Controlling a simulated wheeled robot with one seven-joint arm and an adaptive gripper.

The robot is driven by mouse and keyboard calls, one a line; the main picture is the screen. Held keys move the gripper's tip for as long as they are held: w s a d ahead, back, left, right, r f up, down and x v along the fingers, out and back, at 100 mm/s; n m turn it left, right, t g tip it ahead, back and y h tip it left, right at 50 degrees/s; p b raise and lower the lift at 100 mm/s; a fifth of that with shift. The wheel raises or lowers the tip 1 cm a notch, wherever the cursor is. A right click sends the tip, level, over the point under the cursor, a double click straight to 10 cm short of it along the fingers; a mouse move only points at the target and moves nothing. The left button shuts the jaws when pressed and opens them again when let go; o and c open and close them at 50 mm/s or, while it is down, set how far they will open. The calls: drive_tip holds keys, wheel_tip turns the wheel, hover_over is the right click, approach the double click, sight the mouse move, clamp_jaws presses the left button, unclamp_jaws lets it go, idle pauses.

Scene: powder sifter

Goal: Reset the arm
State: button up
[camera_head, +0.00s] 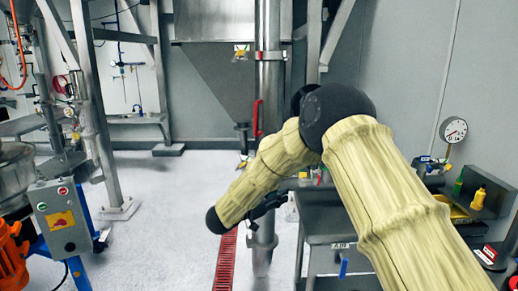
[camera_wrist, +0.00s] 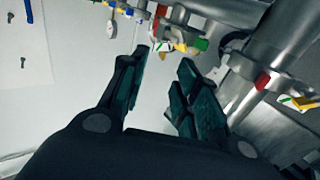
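My arm, in a pale yellow padded cover with dark joints, reaches from the lower right into the middle of the head view and bends down to the left at a dark elbow. My gripper (camera_head: 268,203) is partly hidden behind the forearm there, close to the lower part of the steel vertical pipe (camera_head: 269,80). In the wrist view my gripper (camera_wrist: 166,58) shows two dark fingers with green pads, spread apart with nothing between them.
A grey workbench (camera_head: 325,222) stands beside the arm, holding a yellow bottle (camera_head: 478,198). A grey control box (camera_head: 62,217) is at left. A red floor grate (camera_head: 225,262) lies below. In the wrist view, coloured fittings (camera_wrist: 180,42) appear beyond the fingertips. Open floor lies left of centre.

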drive_tip(key=s+d+f+n+t+y, duration=0.1)
drive_tip(key=s+d+f+n+y, duration=0.15)
drive_tip(key=f, duration=0.65)
drive_tip(key=s+d+f+n+t+y, duration=0.1)
drive_tip(key=s+d+f+n+y, duration=0.15)
drive_tip(key=f, duration=0.65)
drive_tip(key=s+d+f+n+g+y, duration=0.2)
drive_tip(key=s+f+y, duration=0.1)
drive_tip(key=s+f, duration=0.5)
drive_tip(key=s+d+f+n+g+y, duration=0.1)
drive_tip(key=s+d+f+n+y, duration=0.15)
drive_tip(key=s+f, duration=0.55)
drive_tip(key=s+d+f+g+y, duration=0.1)
drive_tip(key=s+d+f+g, duration=0.1)
drive_tip(key=s+f, duration=0.45)
drive_tip(key=s+d+f+g+y, duration=0.1)
drive_tip(key=s+d+f+g, duration=0.2)
drive_tip(key=s, duration=0.6)
drive_tip(key=s+d+f+g+y, duration=0.1)
drive_tip(key=s+g, duration=0.4)
drive_tip(key=s, duration=1.7)
drive_tip(key=shift+s+d+f+y, duration=0.2)
drive_tip(key=shift+d+f+y, duration=0.15)
drive_tip(key=shift+d, duration=0.15)
